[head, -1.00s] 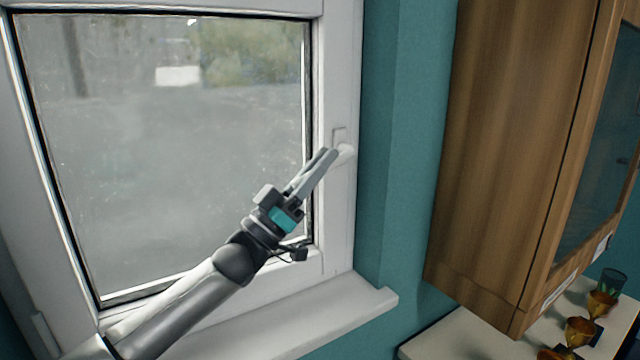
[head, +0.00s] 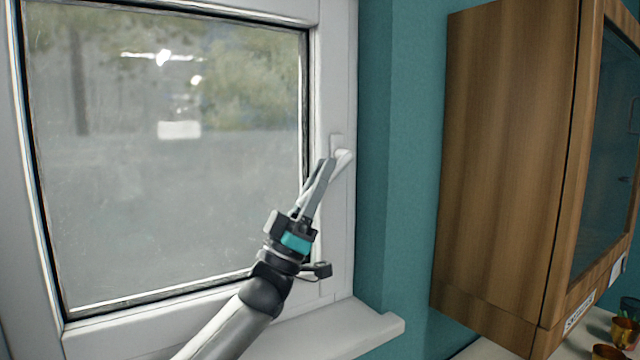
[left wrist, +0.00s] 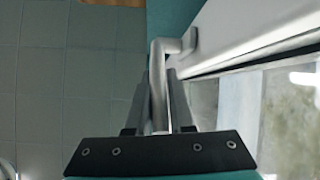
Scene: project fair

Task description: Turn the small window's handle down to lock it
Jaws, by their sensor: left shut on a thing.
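The small window (head: 170,200) has a white frame and a pane of glass. Its pale handle (head: 343,156) sits on the right side of the frame and slants down and to the left from its base. My left gripper (head: 326,166) is shut on the handle, reaching it from below left. In the left wrist view the handle's bar (left wrist: 158,90) runs between the two fingers of my left gripper (left wrist: 156,102) and bends toward the frame at its far end. The fingers hide part of the handle in the head view. My right gripper is not in view.
A white sill (head: 340,335) juts out below the window. A wooden cabinet (head: 505,165) with a glass door hangs to the right, beyond a strip of teal wall (head: 400,170). Gold cups (head: 624,331) stand below the cabinet.

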